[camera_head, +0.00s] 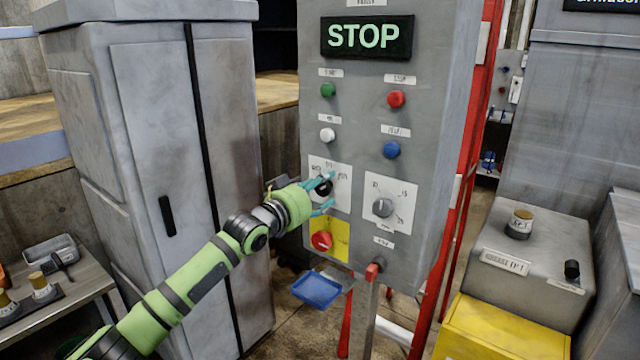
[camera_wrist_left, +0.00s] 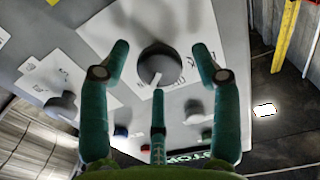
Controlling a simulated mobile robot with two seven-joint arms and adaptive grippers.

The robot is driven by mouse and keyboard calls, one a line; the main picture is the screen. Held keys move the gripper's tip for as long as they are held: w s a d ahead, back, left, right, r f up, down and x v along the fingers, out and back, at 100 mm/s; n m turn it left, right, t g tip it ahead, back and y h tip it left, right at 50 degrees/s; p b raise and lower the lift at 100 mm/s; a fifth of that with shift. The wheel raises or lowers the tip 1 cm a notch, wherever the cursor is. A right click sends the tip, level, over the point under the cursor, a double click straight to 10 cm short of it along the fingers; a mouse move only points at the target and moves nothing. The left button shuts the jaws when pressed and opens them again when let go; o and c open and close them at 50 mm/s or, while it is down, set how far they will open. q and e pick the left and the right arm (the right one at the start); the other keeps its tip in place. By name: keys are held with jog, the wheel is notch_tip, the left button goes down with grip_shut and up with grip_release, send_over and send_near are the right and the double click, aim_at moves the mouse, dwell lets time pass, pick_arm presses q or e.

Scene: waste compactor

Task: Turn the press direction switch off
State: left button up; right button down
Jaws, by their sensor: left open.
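The press direction switch appears to be the dark round knob (camera_head: 323,188) on a white label plate on the grey control panel (camera_head: 350,140). It also shows in the left wrist view (camera_wrist_left: 160,64), where a pale pointer mark points down and to the left. My left gripper (camera_head: 329,192) is open in front of this knob. In the left wrist view two green fingers stand on either side of the knob and a third is below it. I cannot tell whether any finger touches it. My right gripper is not in view.
A grey knob (camera_head: 382,208) is to the right on the panel. A red button (camera_head: 321,240) on a yellow plate sits just below my gripper. Several buttons and a lit STOP display (camera_head: 367,36) are above. A grey cabinet (camera_head: 160,130) stands left, close to my arm.

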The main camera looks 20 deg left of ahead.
pick_arm(q)
jog(key=shift+w, duration=0.15)
jog(key=c, duration=1.1)
jog(key=shift+c, duration=0.2)
